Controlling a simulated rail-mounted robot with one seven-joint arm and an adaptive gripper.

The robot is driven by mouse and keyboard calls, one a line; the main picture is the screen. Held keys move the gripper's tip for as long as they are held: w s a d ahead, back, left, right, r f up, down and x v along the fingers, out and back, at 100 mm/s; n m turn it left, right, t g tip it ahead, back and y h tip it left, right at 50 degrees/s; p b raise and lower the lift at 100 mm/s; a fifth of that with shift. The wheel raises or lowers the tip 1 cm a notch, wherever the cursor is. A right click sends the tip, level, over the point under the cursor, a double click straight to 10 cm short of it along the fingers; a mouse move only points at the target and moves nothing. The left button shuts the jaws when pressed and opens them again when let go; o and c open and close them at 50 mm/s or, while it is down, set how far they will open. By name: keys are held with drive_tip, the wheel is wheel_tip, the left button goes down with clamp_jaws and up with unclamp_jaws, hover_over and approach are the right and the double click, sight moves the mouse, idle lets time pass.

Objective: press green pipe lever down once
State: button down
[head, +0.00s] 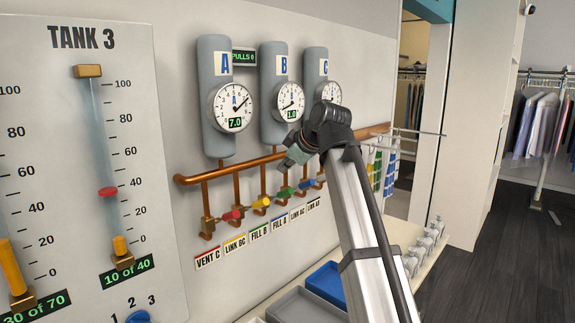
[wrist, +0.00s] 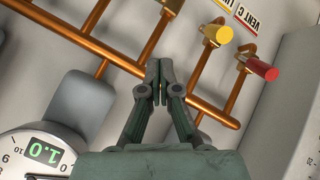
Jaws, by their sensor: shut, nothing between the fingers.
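The green lever (head: 285,192) sits on a copper drop pipe above the "FILL B" label, between the yellow lever (head: 261,202) and the blue lever (head: 306,183). My gripper (head: 286,164) is above the green lever in the head view, apart from it as far as I can tell. In the wrist view my gripper (wrist: 159,66) is shut and empty, with its fingertips over the copper pipework. The green lever does not show in the wrist view. A brass valve fitting (wrist: 172,5) is at the top edge there.
The red lever (head: 232,214) is left of the yellow one. A copper manifold pipe (head: 220,173) runs along the wall. Tanks with gauges A (head: 234,104), B (head: 289,101) and C hang above. Gauge B reads 1.0. Trays (head: 326,282) lie below.

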sight(280, 195)
drive_tip(key=w+f+p, duration=0.3)
drive_tip(key=w+f, duration=0.2)
drive_tip(key=f, duration=0.2)
drive_tip(key=shift+a+f+p, duration=0.35)
drive_tip(key=shift+a+p, duration=0.05)
drive_tip(key=shift+s, duration=0.1)
